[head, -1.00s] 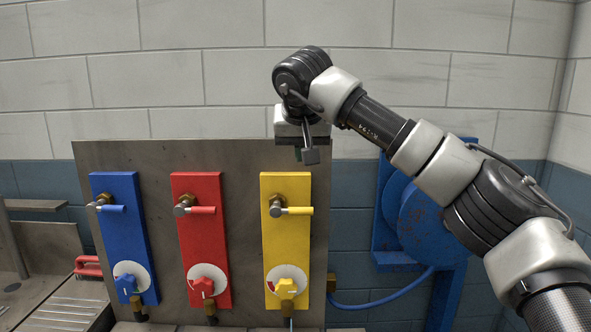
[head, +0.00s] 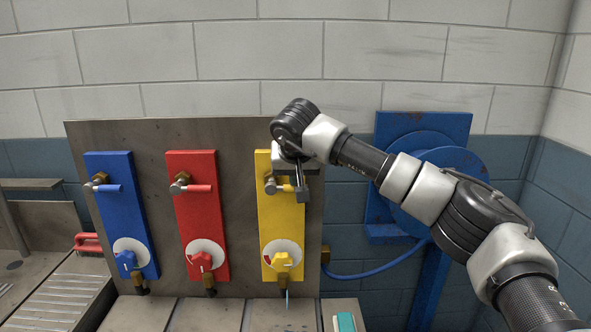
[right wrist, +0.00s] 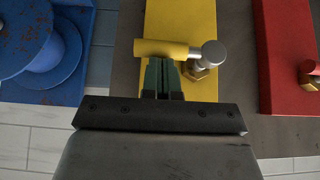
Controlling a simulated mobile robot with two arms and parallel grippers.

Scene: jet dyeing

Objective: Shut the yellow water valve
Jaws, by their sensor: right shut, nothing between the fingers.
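The yellow water valve is on a yellow plate (head: 266,225). Its lever (head: 285,188) lies horizontal and points right from a metal pivot; a dial (head: 282,258) sits lower on the plate. My right gripper (head: 301,193) is in front of the lever's free end and partly hides it. In the right wrist view, the yellow lever (right wrist: 170,47) is horizontal, with its metal pivot at the right. The green fingertips of my right gripper (right wrist: 162,72) are shut and empty at the lever's edge; I cannot tell whether they touch it. My left gripper is out of view.
A red valve plate (head: 196,220) and a blue one (head: 122,215) stand to the left on the same metal panel (head: 225,140). A blue hose reel (head: 455,165) is on the right. A thin pale-blue streak (head: 287,300) shows below the yellow plate.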

